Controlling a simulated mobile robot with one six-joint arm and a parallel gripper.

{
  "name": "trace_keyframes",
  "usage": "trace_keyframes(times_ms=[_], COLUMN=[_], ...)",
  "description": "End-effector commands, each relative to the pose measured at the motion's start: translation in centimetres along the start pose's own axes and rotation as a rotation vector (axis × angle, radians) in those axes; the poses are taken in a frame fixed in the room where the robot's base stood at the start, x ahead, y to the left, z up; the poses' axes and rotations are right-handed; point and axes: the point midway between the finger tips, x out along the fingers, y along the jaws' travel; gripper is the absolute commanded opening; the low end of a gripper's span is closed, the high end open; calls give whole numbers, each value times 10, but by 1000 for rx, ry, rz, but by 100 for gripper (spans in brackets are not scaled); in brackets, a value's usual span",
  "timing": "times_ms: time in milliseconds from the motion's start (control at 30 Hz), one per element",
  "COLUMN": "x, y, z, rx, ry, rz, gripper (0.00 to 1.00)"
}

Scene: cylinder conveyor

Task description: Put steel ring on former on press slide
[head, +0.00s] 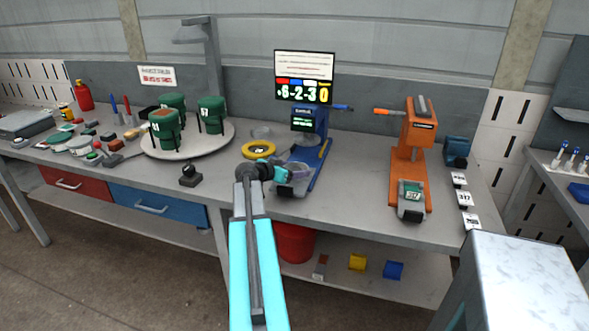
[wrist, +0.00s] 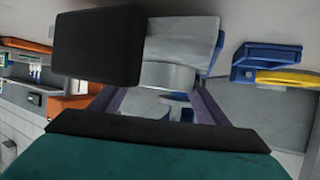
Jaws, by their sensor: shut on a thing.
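My gripper (head: 284,173) reaches over the front of the blue press (head: 309,122) in the head view. It is shut on the steel ring (wrist: 167,77), which shows as a pale silver band between the two purple-grey fingers in the wrist view. The ring is small and blurred in the head view. Below it in the wrist view are a white rounded part and a blue part. I cannot tell whether the white part is the former, or whether the ring touches it. The grey press slide (head: 289,188) lies under my gripper, partly hidden.
A yellow ring (head: 258,149) lies left of the blue press, with a clear ring (head: 262,132) behind it. An orange press (head: 410,150) stands to the right. A round turntable (head: 187,151) with green containers is at left. A small black object (head: 189,177) stands near the bench front.

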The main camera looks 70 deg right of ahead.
Motion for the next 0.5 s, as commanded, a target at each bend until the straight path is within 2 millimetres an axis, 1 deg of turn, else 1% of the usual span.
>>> trace_keyframes(times_ms=[133, 167, 233, 267, 500], x=[1, 1, 1, 1, 1], y=[0, 0, 0, 0, 0], z=[2, 2, 2, 2, 2], rx=[0, 0, 0, 0, 0], ry=[0, 0, 0, 0, 0], rz=[0, 0, 0, 0, 1], gripper=[43, 74, 86, 88, 88])
